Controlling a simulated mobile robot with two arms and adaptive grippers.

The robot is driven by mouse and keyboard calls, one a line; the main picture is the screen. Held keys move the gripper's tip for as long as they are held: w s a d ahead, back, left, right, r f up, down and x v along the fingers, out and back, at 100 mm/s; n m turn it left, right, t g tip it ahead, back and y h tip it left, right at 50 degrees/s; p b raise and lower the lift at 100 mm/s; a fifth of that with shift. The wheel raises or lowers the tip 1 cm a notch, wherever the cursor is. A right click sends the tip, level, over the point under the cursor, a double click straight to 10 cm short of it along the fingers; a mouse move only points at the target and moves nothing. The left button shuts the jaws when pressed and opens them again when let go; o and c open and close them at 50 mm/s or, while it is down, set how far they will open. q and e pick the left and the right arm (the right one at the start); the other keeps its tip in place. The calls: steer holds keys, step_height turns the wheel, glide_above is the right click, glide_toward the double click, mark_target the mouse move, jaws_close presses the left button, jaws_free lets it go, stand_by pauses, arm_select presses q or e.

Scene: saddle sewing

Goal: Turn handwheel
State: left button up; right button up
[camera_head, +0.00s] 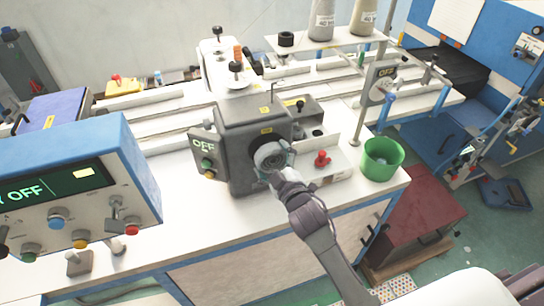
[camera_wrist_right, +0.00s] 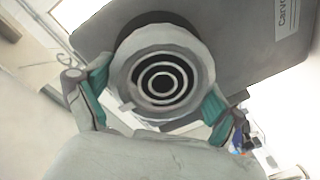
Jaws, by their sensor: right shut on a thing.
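The handwheel (camera_head: 270,156) is a round grey knob on the front face of the dark grey sewing machine housing (camera_head: 238,122). In the right wrist view the handwheel (camera_wrist_right: 160,78) fills the middle, with concentric rings on its face. My right gripper (camera_head: 276,166) is at the handwheel. In the right wrist view its two green-padded fingers (camera_wrist_right: 155,98) stand on either side of the handwheel, shut on its rim. My arm hides part of the handwheel's lower edge in the head view. My left gripper is not in view.
A green bin (camera_head: 382,160) and a red knob (camera_head: 322,158) are right of the handwheel. A blue control box (camera_head: 75,185) reading OFF stands at the left. A small OFF panel (camera_head: 205,150) is beside the housing. The white table front (camera_head: 190,215) is mostly clear.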

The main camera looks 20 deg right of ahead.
steer(key=shift+r, duration=0.1)
stand_by(0.4)
steer(key=o, duration=0.8)
steer(key=s, duration=0.8)
steer(key=s+d, duration=0.1)
steer(key=s, duration=0.3)
steer(key=shift+r, duration=0.25)
steer(key=shift+w+f, duration=0.1)
